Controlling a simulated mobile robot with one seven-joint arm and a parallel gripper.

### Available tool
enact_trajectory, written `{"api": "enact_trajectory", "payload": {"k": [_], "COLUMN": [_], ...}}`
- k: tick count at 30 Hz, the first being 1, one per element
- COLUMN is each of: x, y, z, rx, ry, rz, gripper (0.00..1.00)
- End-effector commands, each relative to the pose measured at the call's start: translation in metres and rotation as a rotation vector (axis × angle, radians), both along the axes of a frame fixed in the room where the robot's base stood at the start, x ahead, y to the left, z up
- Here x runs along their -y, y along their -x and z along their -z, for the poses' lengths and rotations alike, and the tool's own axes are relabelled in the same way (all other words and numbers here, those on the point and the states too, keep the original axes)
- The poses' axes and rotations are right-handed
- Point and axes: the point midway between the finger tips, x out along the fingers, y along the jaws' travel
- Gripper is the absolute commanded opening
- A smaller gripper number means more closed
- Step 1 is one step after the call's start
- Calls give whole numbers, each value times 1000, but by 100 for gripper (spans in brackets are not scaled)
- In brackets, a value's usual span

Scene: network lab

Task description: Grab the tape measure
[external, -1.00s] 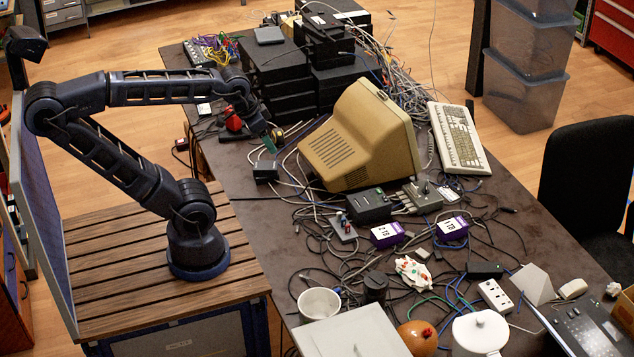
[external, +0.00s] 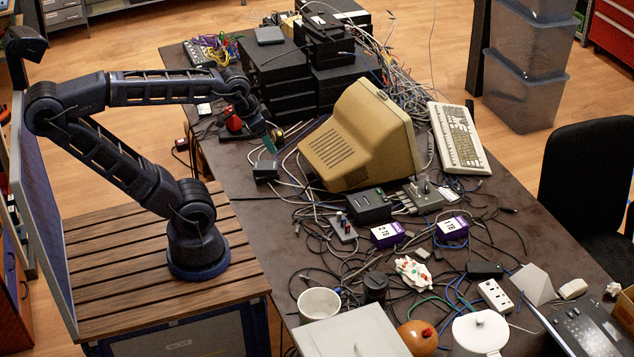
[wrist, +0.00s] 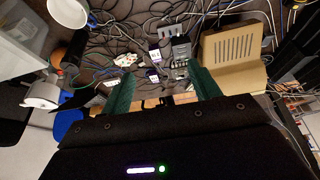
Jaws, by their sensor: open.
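My gripper (external: 269,143) hangs over the left part of the table, left of the beige monitor. In the wrist view its two green fingers (wrist: 162,90) are spread wide with nothing between them. No tape measure can be made out for certain. A red and black item (external: 233,121) lies beside my wrist, partly hidden by it; I cannot tell what it is. A small dark item with some yellow (external: 278,132) shows just behind the fingertips, also unclear.
The beige monitor (external: 352,142) stands right of my gripper, with black stacked boxes (external: 280,85) behind it. A small black box (external: 265,171) lies below the fingertips. Cables, purple-sided boxes (external: 387,234) and a white pot (external: 480,333) crowd the near table. Bare tabletop (external: 255,215) shows at the left edge.

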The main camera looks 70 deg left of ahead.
Motion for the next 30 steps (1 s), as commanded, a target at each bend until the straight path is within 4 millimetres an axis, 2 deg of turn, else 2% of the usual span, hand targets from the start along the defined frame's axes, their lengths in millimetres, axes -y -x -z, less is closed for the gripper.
{"api": "enact_trajectory", "payload": {"k": [2, 3, 14, 20, 30], "x": [0, 0, -2, -19, -73], "y": [0, 0, -5, -39, -118], "z": [0, 0, -2, -10, -16], "rx": [0, 0, -4, -31, -86], "ry": [0, 0, 3, 25, 74], "rz": [0, 0, -15, -109, -331], "gripper": [60, 55, 55, 55, 55]}}
